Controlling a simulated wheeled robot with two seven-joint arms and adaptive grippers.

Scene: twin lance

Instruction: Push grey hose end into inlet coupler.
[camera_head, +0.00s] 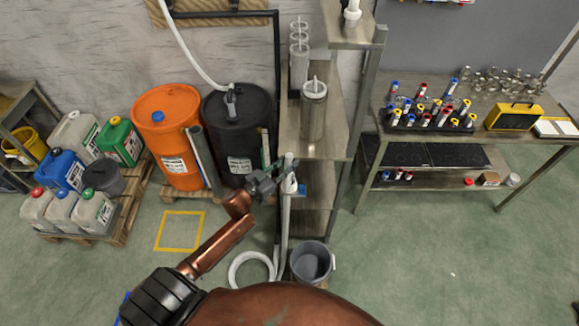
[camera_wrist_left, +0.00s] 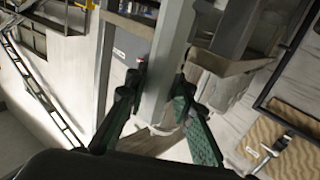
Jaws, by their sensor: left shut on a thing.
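My left gripper (camera_head: 278,174) is at the middle of the head view, in front of the metal rack's left side. It is shut on the pale grey hose (camera_head: 285,222), close to its upper end (camera_head: 289,160). The hose hangs down from the gripper to a loop on the floor. I cannot clearly identify the inlet coupler. My right gripper is not in view.
A metal rack (camera_head: 345,100) bearing a steel canister (camera_head: 313,108) stands just right of the gripper. A black drum (camera_head: 240,130) and an orange drum (camera_head: 168,135) stand to the left. A grey bucket (camera_head: 311,262) is below. The floor at right is clear.

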